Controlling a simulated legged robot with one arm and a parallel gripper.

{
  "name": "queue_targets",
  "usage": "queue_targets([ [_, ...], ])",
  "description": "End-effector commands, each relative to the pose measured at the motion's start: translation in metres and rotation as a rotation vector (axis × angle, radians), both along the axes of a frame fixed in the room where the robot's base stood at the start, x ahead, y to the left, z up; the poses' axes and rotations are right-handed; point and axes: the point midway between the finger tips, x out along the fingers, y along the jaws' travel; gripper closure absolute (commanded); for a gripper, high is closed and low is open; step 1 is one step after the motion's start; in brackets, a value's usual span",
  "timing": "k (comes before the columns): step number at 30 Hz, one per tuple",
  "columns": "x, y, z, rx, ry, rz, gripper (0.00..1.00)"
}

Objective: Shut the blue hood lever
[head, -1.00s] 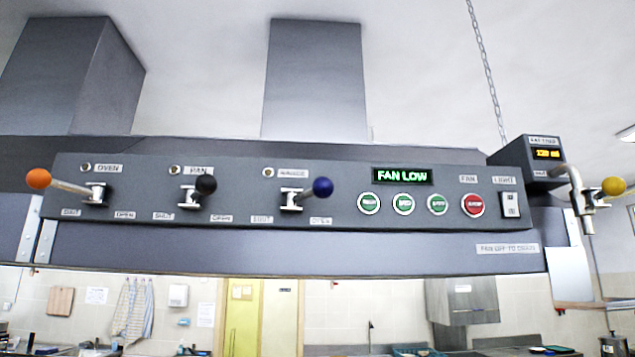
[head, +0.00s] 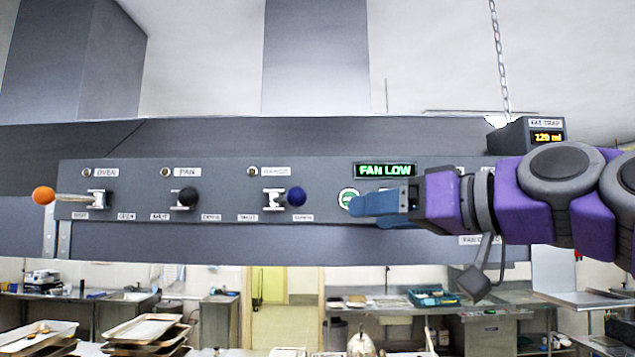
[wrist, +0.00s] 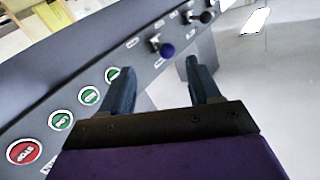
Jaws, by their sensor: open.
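The blue-knobbed lever (head: 296,197) sits on the grey hood panel under the range label, its knob on the right side of its bracket. In the wrist view the blue knob (wrist: 167,49) shows ahead of my fingers, slightly left of the gap between them. My gripper (head: 358,203) is in front of the panel, to the right of the blue lever and apart from it, covering part of the fan buttons. In the wrist view its two fingers (wrist: 163,82) are spread with nothing between them.
A black-knobbed lever (head: 188,197) and an orange-knobbed lever (head: 44,196) stand farther left on the panel. The display (head: 386,170) reads FAN LOW. Green buttons (wrist: 60,120) and a red button (wrist: 26,151) lie left of my gripper in the wrist view. A chain (head: 501,60) hangs at right.

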Motion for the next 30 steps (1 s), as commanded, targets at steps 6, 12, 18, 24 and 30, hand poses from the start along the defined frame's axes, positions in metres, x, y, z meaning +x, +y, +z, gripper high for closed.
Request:
queue_targets([
  [6, -0.003, 0.002, 0.027, 0.009, -0.069, 0.0, 0.38],
  [12, 0.014, 0.026, 0.025, 0.004, -0.064, 0.001, 0.38],
  [18, 0.04, 0.042, 0.027, 0.01, -0.067, 0.001, 0.38],
  [24, 0.068, 0.061, 0.028, 0.016, -0.066, -0.001, 0.38],
  [30, 0.092, 0.095, 0.027, 0.012, -0.065, 0.0, 0.38],
])
